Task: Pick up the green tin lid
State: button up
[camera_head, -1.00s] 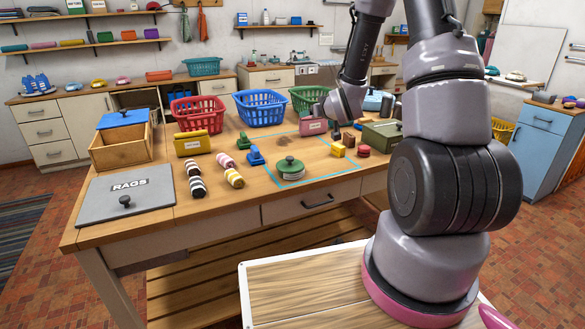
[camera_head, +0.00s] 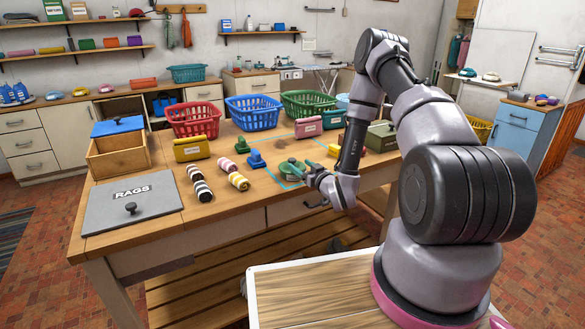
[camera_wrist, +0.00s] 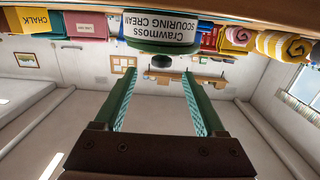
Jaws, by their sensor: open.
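The green tin (camera_head: 290,171) with its round green lid stands near the front of the table, inside a blue outlined square, partly hidden by my gripper. In the wrist view, which is upside down, the tin (camera_wrist: 160,24) carries a white "Crawmoss Scouring Cream" label. The lid's dark knob (camera_wrist: 161,61) points away from the table and lies between the lines of my fingers. My gripper (camera_wrist: 157,76) is open and empty, its two green fingers reaching toward the lid from the side.
Striped rolled cloths (camera_head: 238,181) and a blue object (camera_head: 256,159) stand left of the tin. A pink box (camera_head: 309,126) and blue basket (camera_head: 252,113) are behind. A yellow block (camera_head: 334,150) is close behind my forearm. A grey RAGS lid (camera_head: 132,198) lies at the front left.

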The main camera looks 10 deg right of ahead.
aim_at(294, 161)
jog(key=x, duration=0.6)
jog(key=shift+w+a+f, duration=0.1)
jog(key=shift+w+a, duration=0.05)
jog(key=shift+w, duration=0.15)
jog(key=shift+c, duration=0.3)
grip_shut()
